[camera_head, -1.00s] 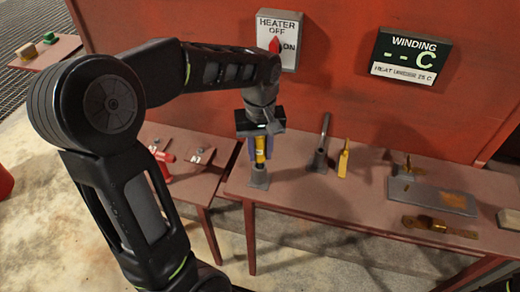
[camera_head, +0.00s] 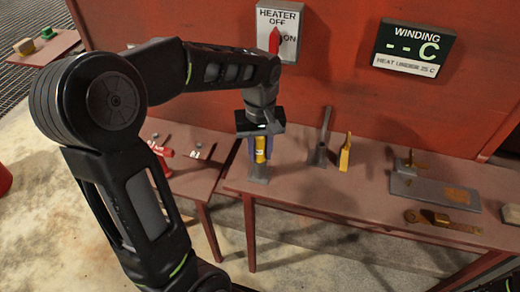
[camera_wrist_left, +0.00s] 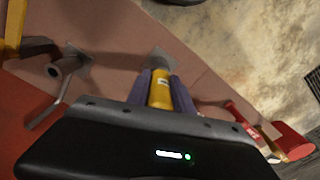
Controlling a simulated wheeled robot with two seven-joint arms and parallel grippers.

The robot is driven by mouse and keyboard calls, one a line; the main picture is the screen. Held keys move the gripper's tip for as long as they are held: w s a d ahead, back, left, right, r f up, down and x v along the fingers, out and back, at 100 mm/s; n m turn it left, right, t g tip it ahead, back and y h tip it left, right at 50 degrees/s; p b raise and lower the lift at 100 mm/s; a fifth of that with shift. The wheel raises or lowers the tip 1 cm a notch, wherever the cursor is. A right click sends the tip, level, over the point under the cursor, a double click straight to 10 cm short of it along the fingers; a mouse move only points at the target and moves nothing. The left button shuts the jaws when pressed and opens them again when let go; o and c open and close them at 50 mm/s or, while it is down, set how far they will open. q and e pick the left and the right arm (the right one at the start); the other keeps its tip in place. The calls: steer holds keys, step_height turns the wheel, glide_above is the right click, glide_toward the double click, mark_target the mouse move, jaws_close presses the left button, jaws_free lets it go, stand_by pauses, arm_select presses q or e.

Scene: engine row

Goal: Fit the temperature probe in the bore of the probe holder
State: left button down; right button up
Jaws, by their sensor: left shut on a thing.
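My left gripper (camera_head: 260,146) is shut on the yellow temperature probe (camera_head: 260,150), held roughly upright above the table. The probe also shows in the left wrist view (camera_wrist_left: 161,91) between the two bluish fingers. A grey piece, seemingly the probe holder (camera_head: 259,177), stands on the table directly below the probe. In the left wrist view its grey base (camera_wrist_left: 159,57) shows just beyond the probe tip. The fingers and probe hide its bore, and I cannot tell whether the tip is inside it.
A grey fixture with a slanted handle (camera_head: 319,154) and a yellow upright piece (camera_head: 344,155) stand close to the right. A grey plate (camera_head: 432,192) and a brass piece (camera_head: 442,222) lie farther right. Red tools (camera_head: 161,158) lie on the left table. A red wall rises behind.

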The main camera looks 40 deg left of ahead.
arm_select(q)
steer(key=shift+f, duration=0.3)
steer(key=c, duration=1)
jaws_free()
steer(key=shift+c, duration=0.2)
step_height(320, 180, up, 8)
steer(key=shift+f, duration=0.1)
